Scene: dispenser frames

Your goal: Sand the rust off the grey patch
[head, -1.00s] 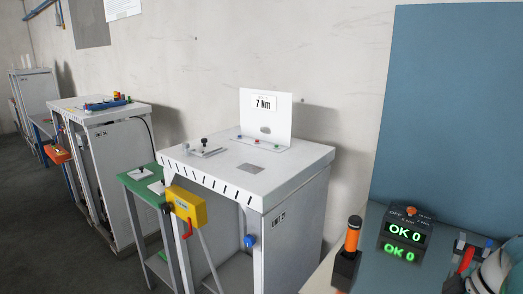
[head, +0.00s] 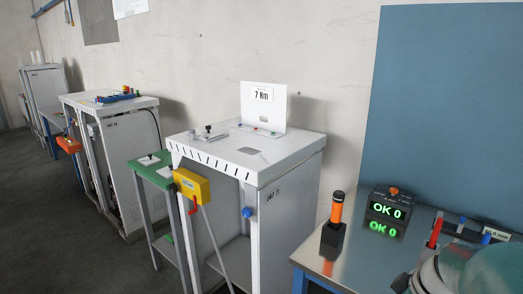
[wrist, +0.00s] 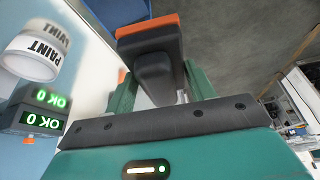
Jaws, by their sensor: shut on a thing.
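My gripper (wrist: 160,92) shows in the wrist view with its green fingers on both sides of a dark block with an orange edge (wrist: 154,68). It is shut on this block, which looks like a sanding block. In the head view a small grey patch (head: 247,151) lies flat on the white top of a cabinet (head: 290,146), in front of an upright plate marked 7 Nm (head: 263,107). I cannot make out rust on the patch at this size. My arm shows at the lower right of the head view, well apart from the patch; the fingertips are not seen there.
A bench (head: 345,266) at right holds an OK 0 display (head: 387,209) and an orange-handled tool in a black stand (head: 334,228). A clamp (head: 207,134) stands on the cabinet top. A yellow box (head: 191,186) hangs in front. A paint tin (wrist: 30,62) shows in the wrist view.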

